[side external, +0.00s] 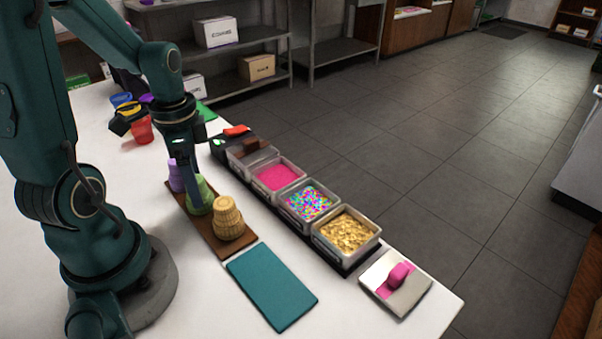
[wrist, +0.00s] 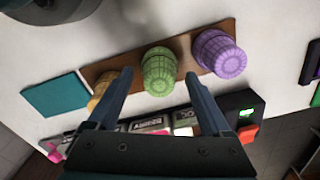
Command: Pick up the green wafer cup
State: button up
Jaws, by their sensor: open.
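The green wafer cup (side external: 201,190) stands narrow end up on a brown board (side external: 212,239), between a purple wafer cup (side external: 176,176) and a tan wafer cup (side external: 229,217). My gripper (side external: 194,176) is open above and around the green cup's place, partly hiding it in the side view. In the wrist view the green cup (wrist: 159,72) shows between my two open fingers (wrist: 158,76), with a gap on each side. The purple cup (wrist: 219,54) is right of the right finger. The tan cup (wrist: 101,90) is partly hidden behind the left finger.
Metal tubs with brown, pink (side external: 277,175), multicoloured (side external: 309,202) and gold (side external: 347,232) toppings line the right side of the board. A teal mat (side external: 271,285) lies clear in front. Coloured cups (side external: 141,130) stand behind.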

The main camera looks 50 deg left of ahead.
jog(key=shift+f, duration=0.35)
jog(key=c, duration=1.1)
jog(key=shift+o, duration=0.2)
jog(key=shift+r, duration=0.1)
